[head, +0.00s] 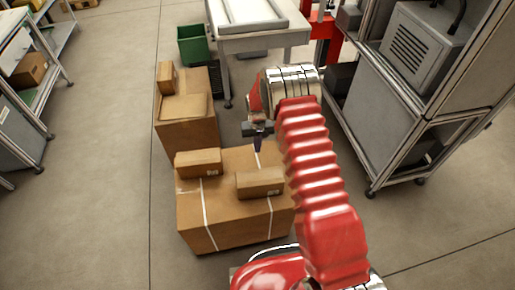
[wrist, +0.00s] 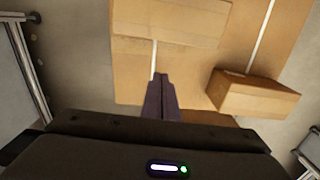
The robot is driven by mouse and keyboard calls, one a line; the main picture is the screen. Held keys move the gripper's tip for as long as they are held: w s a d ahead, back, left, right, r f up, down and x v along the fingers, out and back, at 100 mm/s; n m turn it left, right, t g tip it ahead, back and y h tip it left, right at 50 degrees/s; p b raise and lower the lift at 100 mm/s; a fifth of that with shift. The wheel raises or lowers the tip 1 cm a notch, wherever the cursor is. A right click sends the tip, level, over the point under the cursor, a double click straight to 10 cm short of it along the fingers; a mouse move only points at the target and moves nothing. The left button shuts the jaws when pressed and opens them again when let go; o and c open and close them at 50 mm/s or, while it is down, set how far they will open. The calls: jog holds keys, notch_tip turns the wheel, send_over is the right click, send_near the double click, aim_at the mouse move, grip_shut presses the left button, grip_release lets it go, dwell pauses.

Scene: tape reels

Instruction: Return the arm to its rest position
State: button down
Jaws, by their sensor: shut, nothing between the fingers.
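My red arm (head: 318,175) reaches forward from the bottom of the head view, with its silver wrist joint near the top middle. My gripper (head: 258,147) points down over the far part of a large cardboard box. In the wrist view my gripper (wrist: 160,85) has its two dark fingers together with nothing between them. The large box (head: 215,232) lies below, and the fingers look apart from it, though the exact gap is hard to tell.
Small boxes (head: 198,163) and (head: 260,183) lie on the large box. More boxes (head: 187,130) stand behind it. A grey cabinet (head: 375,110) is close on the right, a table (head: 262,42) is ahead. Open floor (head: 110,150) is on the left.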

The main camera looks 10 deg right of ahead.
jog(key=shift+s, duration=0.1)
dwell(0.3)
jog(key=s+f+g, duration=0.1)
jog(key=s, duration=0.4)
jog(key=s+d+r+t, duration=0.1)
jog(key=s+r+t, duration=0.1)
jog(key=s+r, duration=0.8)
jog(key=s+d+r+t, duration=0.2)
jog(key=s+r, duration=0.9)
jog(key=r, duration=1)
jog(key=s+d+r+t, duration=0.2)
jog(key=s+r, duration=0.9)
jog(key=r, duration=0.4)
jog(key=shift+r+t, duration=0.3)
jog(key=shift+r, duration=0.05)
jog(key=shift+s+a, duration=0.1)
